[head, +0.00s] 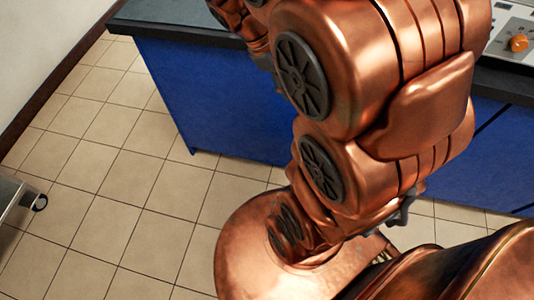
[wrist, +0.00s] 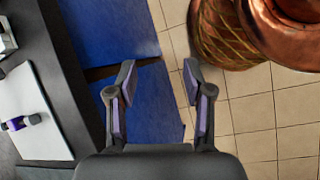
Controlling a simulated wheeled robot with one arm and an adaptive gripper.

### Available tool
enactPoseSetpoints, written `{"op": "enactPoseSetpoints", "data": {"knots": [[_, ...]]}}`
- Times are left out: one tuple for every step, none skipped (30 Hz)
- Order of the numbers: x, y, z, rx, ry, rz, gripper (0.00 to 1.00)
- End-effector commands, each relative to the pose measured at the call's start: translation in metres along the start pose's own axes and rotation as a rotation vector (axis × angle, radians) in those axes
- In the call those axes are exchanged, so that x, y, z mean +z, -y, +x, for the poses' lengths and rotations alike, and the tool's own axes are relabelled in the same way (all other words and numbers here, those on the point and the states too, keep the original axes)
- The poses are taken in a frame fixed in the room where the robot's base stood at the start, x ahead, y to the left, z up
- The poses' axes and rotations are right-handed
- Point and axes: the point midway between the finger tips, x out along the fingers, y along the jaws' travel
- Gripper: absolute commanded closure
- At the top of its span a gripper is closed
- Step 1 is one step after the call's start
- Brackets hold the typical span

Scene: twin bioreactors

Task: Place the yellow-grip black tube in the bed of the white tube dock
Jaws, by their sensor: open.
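My gripper (wrist: 158,82) is open and empty in the wrist view, its two dark, purple-lined fingers spread apart over the blue cabinet front and the tiled floor. I cannot make out the yellow-grip black tube in either view. I cannot identify the white tube dock either. A flat white slab (wrist: 30,95) lies on the dark counter at the left of the wrist view, away from the fingers. In the head view my copper arm fills the middle and hides much of the counter.
A blue cabinet (head: 215,95) carries a dark countertop (head: 180,22). A purple-and-black item (wrist: 20,122) lies on the slab. Equipment with an orange knob (head: 518,43) stands at the upper right. A metal cart (head: 14,205) is at the left. Tiled floor (head: 110,185) between is clear.

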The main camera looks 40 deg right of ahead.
Motion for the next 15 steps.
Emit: {"op": "enactPoseSetpoints", "data": {"knots": [[0.003,0.019,-0.001,-0.029,-0.030,0.028,0.49],[0.005,0.030,-0.001,-0.050,-0.046,0.048,0.49],[0.008,0.046,0.000,-0.077,-0.066,0.074,0.49],[0.010,0.058,0.001,-0.099,-0.078,0.094,0.49],[0.011,0.069,0.001,-0.121,-0.092,0.114,0.49],[0.014,0.084,0.000,-0.149,-0.111,0.140,0.49],[0.016,0.095,0.001,-0.170,-0.122,0.158,0.49],[0.018,0.106,0.002,-0.193,-0.130,0.175,0.49],[0.021,0.119,0.002,-0.221,-0.142,0.197,0.49],[0.022,0.129,0.001,-0.239,-0.153,0.212,0.49],[0.024,0.137,0.001,-0.259,-0.161,0.227,0.49],[0.026,0.148,0.002,-0.282,-0.167,0.244,0.49],[0.028,0.155,0.002,-0.297,-0.171,0.254,0.49],[0.029,0.162,0.002,-0.311,-0.174,0.264,0.49],[0.031,0.169,0.003,-0.326,-0.178,0.275,0.49]]}}
